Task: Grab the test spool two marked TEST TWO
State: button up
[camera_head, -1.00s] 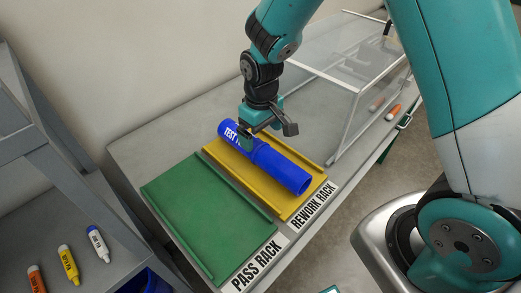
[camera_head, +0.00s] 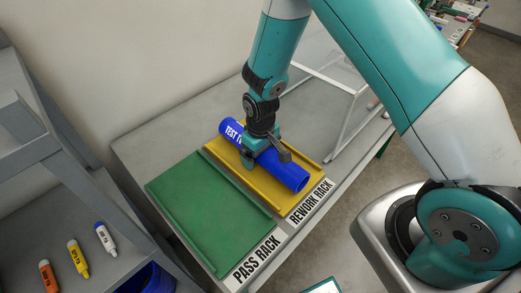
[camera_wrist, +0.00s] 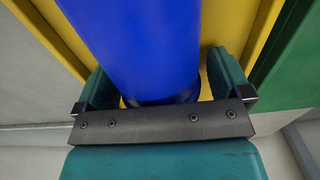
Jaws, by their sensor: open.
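The blue spool (camera_head: 284,172) lies on the yellow rework rack (camera_head: 219,151) in the head view. White lettering on its far left end starts with "TEST T"; the rest is covered by my arm. My gripper (camera_head: 265,160) is over the middle of the spool, pointing down. In the wrist view the spool (camera_wrist: 140,45) runs up between the two teal fingers of my gripper (camera_wrist: 165,85). The fingers are open, one on each side of it, with a gap visible at the right finger.
The green pass rack (camera_head: 205,205) beside the rework rack is empty. A clear-walled frame (camera_head: 345,125) stands to the right on the grey table (camera_head: 150,145). A grey shelf (camera_head: 35,150) at left holds several marker-like tubes (camera_head: 78,258).

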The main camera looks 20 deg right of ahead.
jog(key=c, duration=1.2)
jog(key=shift+r, duration=0.1)
